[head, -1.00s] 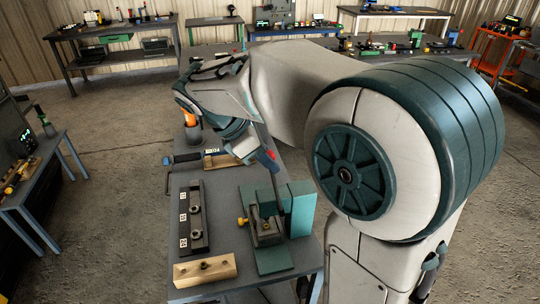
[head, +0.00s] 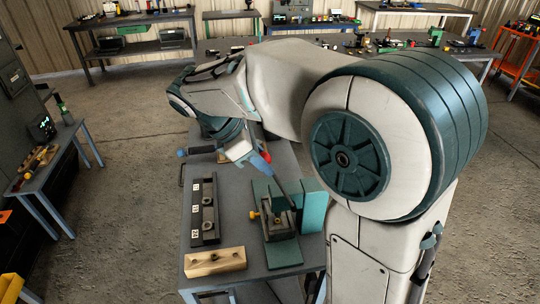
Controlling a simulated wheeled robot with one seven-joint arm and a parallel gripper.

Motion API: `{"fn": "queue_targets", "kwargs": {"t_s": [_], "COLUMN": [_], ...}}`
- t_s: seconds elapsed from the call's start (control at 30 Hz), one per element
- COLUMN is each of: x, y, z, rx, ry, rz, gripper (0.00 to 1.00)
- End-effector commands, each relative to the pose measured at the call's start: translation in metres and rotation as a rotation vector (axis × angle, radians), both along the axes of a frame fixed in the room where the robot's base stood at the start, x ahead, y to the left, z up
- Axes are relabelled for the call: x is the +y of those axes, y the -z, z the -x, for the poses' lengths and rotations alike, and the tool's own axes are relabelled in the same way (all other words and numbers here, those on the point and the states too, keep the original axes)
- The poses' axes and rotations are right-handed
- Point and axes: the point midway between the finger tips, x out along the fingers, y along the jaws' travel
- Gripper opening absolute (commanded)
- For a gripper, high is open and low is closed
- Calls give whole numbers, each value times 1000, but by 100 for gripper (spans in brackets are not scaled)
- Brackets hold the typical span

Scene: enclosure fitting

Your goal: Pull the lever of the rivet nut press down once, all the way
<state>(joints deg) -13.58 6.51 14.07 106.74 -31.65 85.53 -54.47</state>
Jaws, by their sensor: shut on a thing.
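The teal rivet nut press (head: 283,252) stands on the near right of the workbench, with a yellow knob on its left side. Its lever (head: 279,184) slants up from the press toward the back left, ending in a red grip (head: 263,157). My gripper (head: 252,160) is at that upper end, shut on the lever. My wrist and forearm hide much of the jaws, so the exact contact is not clear. The lever stands tilted above the press.
A dark rail with white labels (head: 207,215) lies left of the press. A wooden block with a hole (head: 215,262) lies at the bench's front. A blue-handled tool (head: 183,153) lies farther back. Bare bench top (head: 233,190) shows between rail and press.

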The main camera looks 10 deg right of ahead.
Motion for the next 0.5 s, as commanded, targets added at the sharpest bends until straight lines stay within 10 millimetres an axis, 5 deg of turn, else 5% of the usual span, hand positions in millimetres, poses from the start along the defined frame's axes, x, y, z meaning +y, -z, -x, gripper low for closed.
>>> {"fn": "queue_targets", "kwargs": {"t_s": [0.5], "x": [9], "y": [5], "z": [0], "rx": [2], "ry": [-1], "rz": [-2], "gripper": [4]}}
